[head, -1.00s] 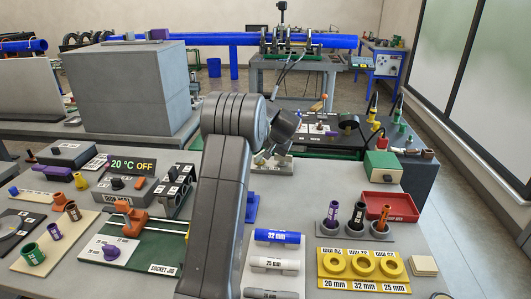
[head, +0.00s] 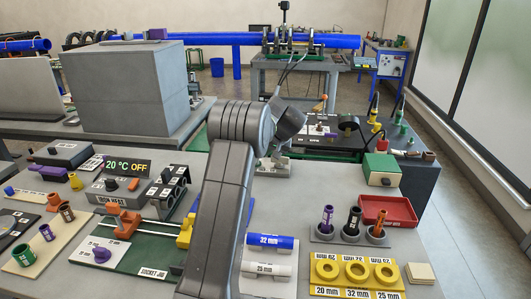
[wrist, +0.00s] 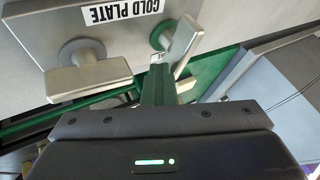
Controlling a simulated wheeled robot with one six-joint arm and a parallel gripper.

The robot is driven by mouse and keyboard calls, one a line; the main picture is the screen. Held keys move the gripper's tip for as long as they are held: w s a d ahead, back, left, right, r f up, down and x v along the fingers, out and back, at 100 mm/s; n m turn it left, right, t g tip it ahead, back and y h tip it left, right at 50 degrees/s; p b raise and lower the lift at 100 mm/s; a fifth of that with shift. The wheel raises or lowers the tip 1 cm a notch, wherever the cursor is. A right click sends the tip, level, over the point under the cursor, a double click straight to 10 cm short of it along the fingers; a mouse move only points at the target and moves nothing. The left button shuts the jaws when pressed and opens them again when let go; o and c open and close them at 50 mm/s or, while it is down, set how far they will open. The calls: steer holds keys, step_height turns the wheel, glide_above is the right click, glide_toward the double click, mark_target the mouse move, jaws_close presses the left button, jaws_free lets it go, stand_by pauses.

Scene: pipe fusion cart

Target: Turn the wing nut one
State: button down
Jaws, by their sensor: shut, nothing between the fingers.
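In the wrist view a pale metal wing nut (wrist: 187,44) with a round hub stands on a grey face below a COLD PLATE label. A second pale metal wing nut (wrist: 88,80) on a round hub is to its left. Which of them is number one cannot be read. My gripper (wrist: 157,62) is shut and empty. Its narrow green-looking fingers reach up to the right wing nut, their tips close beside its wing; whether they touch cannot be told. In the head view my arm hides the gripper and the wing nuts.
A large grey box (head: 120,88) stands at the back left. A socket jig (head: 130,262) with orange and yellow clamps lies left of my arm. Pipe pieces (head: 270,242), a yellow ring holder (head: 355,290) and a red tray (head: 388,212) are on the right. A green-topped box (head: 381,169) stands behind the tray.

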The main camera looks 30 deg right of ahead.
steer(key=shift+w+r+n+y+p, duration=0.1)
steer(key=shift+w+n+y+p, duration=0.25)
steer(key=shift+n, duration=0.25)
steer(key=shift+w+n+g+y+p, duration=0.2)
steer(key=shift+n+y+p, duration=0.15)
steer(key=shift+n, duration=0.2)
steer(key=shift+w+n+g+y+p, duration=0.1)
steer(key=shift+n+g+y+p, duration=0.15)
steer(key=shift+n, duration=0.3)
steer(key=shift+w, duration=0.1)
steer(key=shift+w+p, duration=0.35)
stand_by(2.0)
